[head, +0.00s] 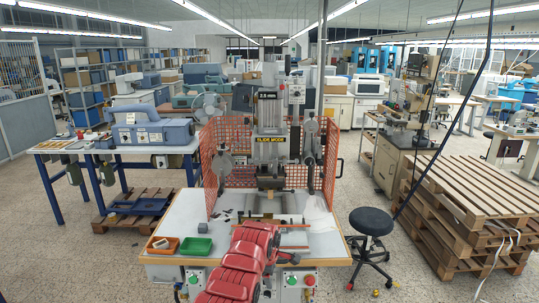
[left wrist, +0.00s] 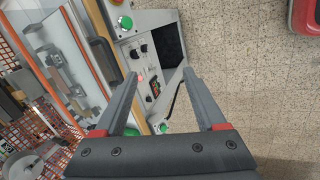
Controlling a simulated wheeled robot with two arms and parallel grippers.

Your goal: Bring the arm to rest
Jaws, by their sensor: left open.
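My left arm (head: 240,262) is red and comes up from the bottom of the head view, in front of the stamping machine's table. Its gripper is hard to make out there. In the left wrist view my left gripper (left wrist: 160,74) is open, its two grey fingers apart with nothing between them. Below the fingers are the front control panel (left wrist: 145,60) and bare floor. My right gripper is not in view.
A black stool (head: 371,222) and stacked pallets (head: 465,210) stand at the right.

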